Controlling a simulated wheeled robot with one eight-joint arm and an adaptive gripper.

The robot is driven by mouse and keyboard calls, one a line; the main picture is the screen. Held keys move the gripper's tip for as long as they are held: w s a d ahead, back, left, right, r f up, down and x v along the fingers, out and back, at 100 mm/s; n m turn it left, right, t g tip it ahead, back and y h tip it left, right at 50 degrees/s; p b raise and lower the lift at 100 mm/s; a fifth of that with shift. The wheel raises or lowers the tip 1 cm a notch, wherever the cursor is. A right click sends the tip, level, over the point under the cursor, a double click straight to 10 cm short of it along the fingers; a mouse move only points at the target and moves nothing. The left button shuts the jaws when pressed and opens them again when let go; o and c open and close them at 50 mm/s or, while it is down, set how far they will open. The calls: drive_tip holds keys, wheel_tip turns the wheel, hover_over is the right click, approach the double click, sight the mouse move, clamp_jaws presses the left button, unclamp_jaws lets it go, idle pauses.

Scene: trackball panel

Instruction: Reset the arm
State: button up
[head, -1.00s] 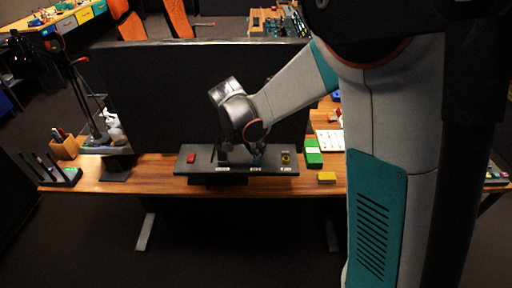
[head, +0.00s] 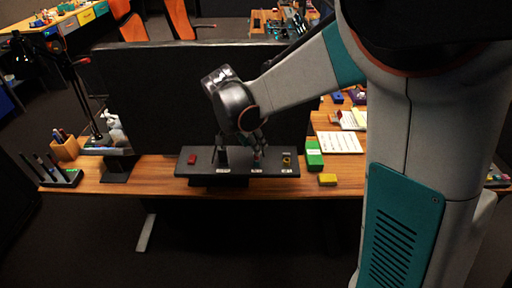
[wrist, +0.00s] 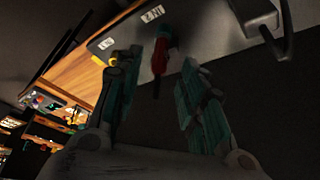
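The black panel (head: 205,170) stands on the desk, with a red part (head: 192,159) at its left and a yellow part (head: 287,160) at its right. My gripper (head: 241,152) is over the panel's middle, pointing down. In the wrist view, my gripper (wrist: 160,62) has its two teal-padded fingers spread apart. A slim red-and-dark part (wrist: 159,57) shows in the gap between the fingertips, beyond or between them; I cannot tell if anything touches. The yellow part (wrist: 115,56) is beside the left finger. My gripper hides part of the panel's middle in the head view.
A large black screen (head: 140,90) rises behind the panel. A pen holder (head: 66,148) and black rack (head: 62,176) stand at the left. A dark hooked part (wrist: 262,18) shows in the wrist view.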

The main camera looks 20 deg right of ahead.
drive_tip(key=v, duration=0.7)
drive_tip(key=s+d+r+n+t+y, duration=0.1)
drive_tip(key=s+d+n+t+y, duration=0.1)
drive_tip(key=s+n, duration=0.4)
drive_tip(key=s+d+r+n+t+y, duration=0.1)
drive_tip(key=s+n, duration=0.5)
drive_tip(key=s, duration=0.9)
drive_tip(key=shift+d+r+n+t+y, duration=0.3)
drive_tip(key=shift+d+n+t+y, duration=0.15)
drive_tip(key=shift+t, duration=0.65)
